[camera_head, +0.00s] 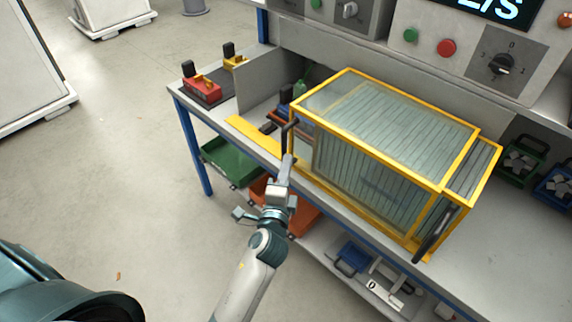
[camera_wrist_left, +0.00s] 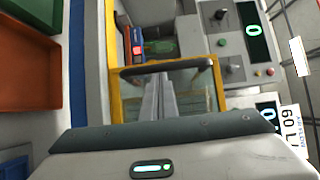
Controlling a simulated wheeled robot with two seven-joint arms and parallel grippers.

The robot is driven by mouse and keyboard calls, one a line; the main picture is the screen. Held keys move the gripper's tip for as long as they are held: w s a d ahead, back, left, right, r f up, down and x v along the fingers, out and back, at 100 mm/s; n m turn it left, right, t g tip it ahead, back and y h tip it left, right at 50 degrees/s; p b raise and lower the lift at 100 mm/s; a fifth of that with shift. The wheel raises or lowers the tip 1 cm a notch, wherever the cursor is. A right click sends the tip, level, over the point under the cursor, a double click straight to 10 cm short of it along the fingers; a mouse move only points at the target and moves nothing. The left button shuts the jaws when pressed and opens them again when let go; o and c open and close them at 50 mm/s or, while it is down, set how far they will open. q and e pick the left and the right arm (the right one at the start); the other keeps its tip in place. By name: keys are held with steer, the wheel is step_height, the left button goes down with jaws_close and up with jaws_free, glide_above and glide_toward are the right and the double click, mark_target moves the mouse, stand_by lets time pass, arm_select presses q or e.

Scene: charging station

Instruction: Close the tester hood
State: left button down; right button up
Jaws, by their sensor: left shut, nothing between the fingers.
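The tester hood (camera_head: 385,130) is a clear box with a yellow frame on the bench. A second yellow-framed section shows at its right end. A dark upright handle (camera_head: 290,137) is at its left end, and another dark handle (camera_head: 435,235) is at its right end. My left gripper (camera_head: 288,166) is shut and empty, its fingertips close to the left handle. In the left wrist view the fingers (camera_wrist_left: 160,98) point at the dark handle bar (camera_wrist_left: 167,70); contact cannot be told. My right gripper is out of view.
A yellow rail (camera_head: 250,138) runs along the bench's front edge left of the hood. A red device (camera_head: 202,90) sits at the bench's left end. Green (camera_head: 232,160) and orange bins are below the bench. A control panel (camera_head: 470,55) stands behind.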

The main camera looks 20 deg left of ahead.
arm_select(q)
steer(key=shift+a, duration=0.1)
steer(key=w+a, duration=0.4)
steer(key=a, duration=0.6)
steer(key=w+a, duration=0.4)
steer(key=a, duration=0.6)
steer(key=w+a, duration=0.4)
steer(key=a, duration=0.6)
steer(key=shift+w, duration=0.25)
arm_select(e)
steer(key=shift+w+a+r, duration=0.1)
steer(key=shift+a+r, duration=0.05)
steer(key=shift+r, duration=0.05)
arm_select(q)
steer(key=shift+a+r, duration=0.1)
steer(key=shift+r, duration=0.05)
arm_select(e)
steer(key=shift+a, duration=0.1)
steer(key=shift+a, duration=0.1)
